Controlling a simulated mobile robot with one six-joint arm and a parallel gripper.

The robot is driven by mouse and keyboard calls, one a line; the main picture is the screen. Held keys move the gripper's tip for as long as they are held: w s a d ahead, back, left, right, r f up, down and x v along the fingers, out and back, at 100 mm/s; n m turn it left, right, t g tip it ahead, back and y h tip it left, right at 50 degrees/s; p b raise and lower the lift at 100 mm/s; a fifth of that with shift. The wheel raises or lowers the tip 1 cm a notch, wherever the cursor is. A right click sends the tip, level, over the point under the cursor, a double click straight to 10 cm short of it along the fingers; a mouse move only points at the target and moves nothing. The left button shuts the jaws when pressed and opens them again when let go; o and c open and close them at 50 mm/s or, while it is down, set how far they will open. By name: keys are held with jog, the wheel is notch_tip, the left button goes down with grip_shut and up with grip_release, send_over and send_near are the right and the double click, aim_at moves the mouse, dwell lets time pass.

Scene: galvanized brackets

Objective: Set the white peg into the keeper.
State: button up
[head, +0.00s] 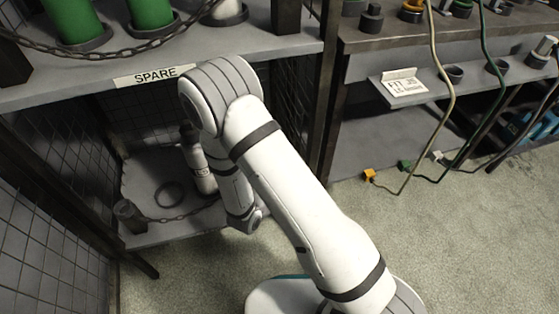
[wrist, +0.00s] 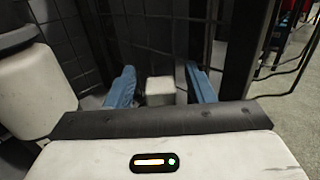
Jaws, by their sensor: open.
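My gripper (wrist: 160,72) is open in the wrist view, its two blue fingers apart. A pale, boxy block (wrist: 160,86) shows between them, apart from both fingers; I cannot tell whether it is the white peg. In the head view my white arm reaches into the lower bay of the rack on the left, and my fingers cannot be made out there. A dark ring (head: 168,195) lies on the lower shelf (head: 150,235), with nothing standing in it. I cannot tell for certain which part is the keeper.
Mesh walls (head: 45,220) and dark posts close in the bay. A short dark post (head: 130,215) with a chain stands at the lower shelf's front left. Green cylinders (head: 150,12) stand on the upper shelf.

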jog(key=p+v, duration=0.2)
jog(key=v, duration=1)
jog(key=shift+p, duration=0.35)
jog(key=s+d+r+m+g+h, duration=0.2)
jog(key=d+r+m+g, duration=0.3)
jog(key=d+m+g, duration=0.35)
jog(key=s+d+r+m+g+h, duration=0.1)
jog(key=s+d+r+m+g, duration=0.1)
jog(key=d+r+m+g, duration=0.55)
jog(key=s+d+r+m+t+y, duration=0.1)
jog(key=s+d+r+m+y, duration=0.2)
jog(key=r+m+y, duration=0.5)
jog(key=s+m+y, duration=0.1)
jog(key=m+y, duration=0.2)
jog(key=m, duration=0.3)
jog(key=shift+s+y, duration=0.15)
jog(key=shift+y, duration=0.25)
